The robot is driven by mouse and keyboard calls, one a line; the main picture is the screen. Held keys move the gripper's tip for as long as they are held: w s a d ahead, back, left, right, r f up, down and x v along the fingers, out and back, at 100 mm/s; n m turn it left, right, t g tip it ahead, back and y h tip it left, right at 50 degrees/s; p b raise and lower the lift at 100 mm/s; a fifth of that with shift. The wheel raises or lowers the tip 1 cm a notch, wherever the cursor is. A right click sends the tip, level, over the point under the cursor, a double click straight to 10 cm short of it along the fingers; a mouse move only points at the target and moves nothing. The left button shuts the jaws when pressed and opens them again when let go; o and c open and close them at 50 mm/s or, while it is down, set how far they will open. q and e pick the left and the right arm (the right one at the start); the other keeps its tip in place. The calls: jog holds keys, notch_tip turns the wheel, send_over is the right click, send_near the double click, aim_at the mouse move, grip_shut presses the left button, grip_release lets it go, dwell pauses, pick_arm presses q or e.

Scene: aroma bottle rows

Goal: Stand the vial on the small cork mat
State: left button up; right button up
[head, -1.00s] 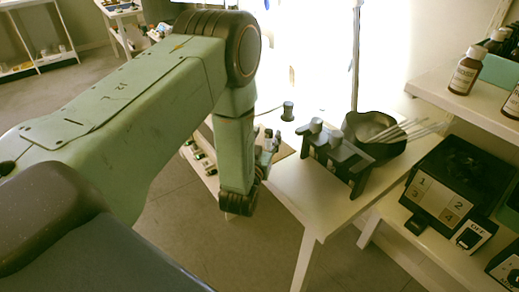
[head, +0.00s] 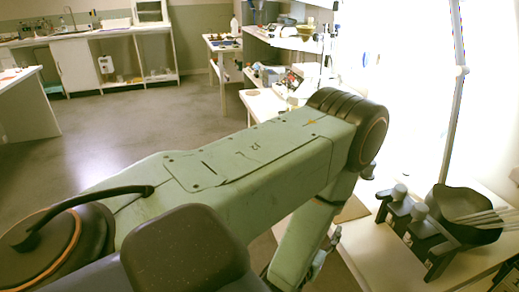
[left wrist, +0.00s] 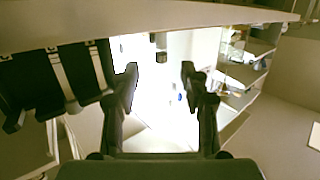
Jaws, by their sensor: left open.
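My left gripper shows in the left wrist view (left wrist: 160,76), its two dark fingers apart with nothing held between them. A small dark capped piece, perhaps the vial, stands beyond the fingertips (left wrist: 160,43); I cannot read its details. In the head view a small dark object (head: 368,172), possibly the same piece, shows just below my elbow. A flat tan patch (head: 352,208) on the white table may be the cork mat, partly hidden by my arm. In the head view my left gripper is mostly hidden behind my forearm. My right gripper is out of view.
A dark rack with grey-topped pieces (head: 426,235) stands on the white table (head: 375,250), close to the right of my forearm. A black bowl with pale sticks (head: 468,212) is beside it. A thin lamp pole (head: 452,110) rises behind. Open floor (head: 150,120) lies left.

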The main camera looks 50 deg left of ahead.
pick_arm(q)
jog(key=s+d+f+m+g+h, duration=0.1)
jog(key=s+d+f+g+h, duration=0.2)
jog(key=s+f+g, duration=0.75)
jog(key=s+d+f+g, duration=0.1)
jog(key=s+g, duration=0.1)
jog(key=s, duration=0.6)
jog(key=s+d+f+m+g+h, duration=0.1)
jog(key=s+d+f+g, duration=0.1)
jog(key=s, duration=0.7)
jog(key=shift+m+g, duration=0.3)
jog(key=shift+g, duration=0.25)
